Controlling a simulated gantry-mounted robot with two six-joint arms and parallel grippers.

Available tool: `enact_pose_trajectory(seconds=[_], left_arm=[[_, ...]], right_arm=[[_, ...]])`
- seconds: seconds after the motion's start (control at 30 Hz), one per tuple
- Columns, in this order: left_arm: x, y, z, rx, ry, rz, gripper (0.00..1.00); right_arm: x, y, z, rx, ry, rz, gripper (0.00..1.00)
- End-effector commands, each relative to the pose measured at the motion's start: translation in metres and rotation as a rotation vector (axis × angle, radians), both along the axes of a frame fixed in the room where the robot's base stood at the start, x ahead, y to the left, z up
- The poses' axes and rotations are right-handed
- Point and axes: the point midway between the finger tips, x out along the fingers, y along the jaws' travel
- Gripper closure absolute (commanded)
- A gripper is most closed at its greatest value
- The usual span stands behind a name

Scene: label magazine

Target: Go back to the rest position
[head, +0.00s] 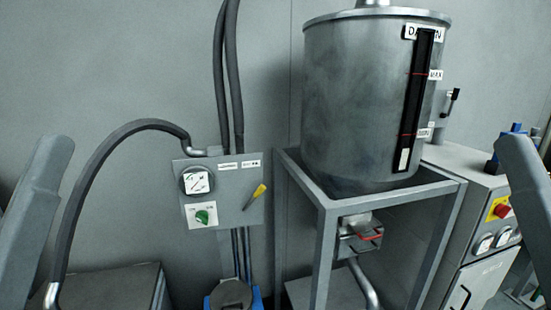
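Only grey links of my two arms show, one at the left edge and one at the right edge of the head view. Both run upward from below and end in rounded tops. Neither gripper is in the picture, so I cannot see their fingers or whether they hold anything.
A metal tank (350,100) sits in a grey frame (325,215), with a red-handled valve (366,237) below. Left of it is a control panel (228,180) with a green knob (202,217) and yellow-handled lever (257,194). A hose (88,180) arches at left; a cabinet (466,168) stands right.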

Motion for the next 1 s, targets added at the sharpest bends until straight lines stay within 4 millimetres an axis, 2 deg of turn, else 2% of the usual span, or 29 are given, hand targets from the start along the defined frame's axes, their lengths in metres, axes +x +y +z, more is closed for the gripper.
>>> enact_pose_trajectory(seconds=[0.03,0.17,0.5,0.6,0.7,0.77,1.0], left_arm=[[0.000,0.000,0.041,-0.001,0.001,-0.001,0.15],[0.001,0.000,0.098,-0.001,0.001,-0.001,0.15],[0.001,0.000,0.262,-0.002,0.002,-0.004,0.15],[0.001,0.000,0.298,-0.003,0.002,-0.003,0.15],[0.001,0.000,0.320,-0.002,0.002,-0.004,0.15],[0.001,0.000,0.326,-0.002,0.002,-0.004,0.15],[0.001,0.000,0.324,-0.002,0.002,-0.004,0.15]], right_arm=[[0.000,0.000,0.041,0.000,0.001,0.000,0.44],[0.000,0.000,0.098,0.000,0.002,0.000,0.44],[0.001,0.000,0.262,0.000,0.002,0.000,0.44],[0.000,0.000,0.299,0.000,0.002,0.000,0.44],[0.000,0.000,0.320,0.000,0.002,0.000,0.44],[0.001,0.000,0.326,0.000,0.002,0.000,0.44],[0.001,0.000,0.324,0.000,0.003,0.000,0.44]])
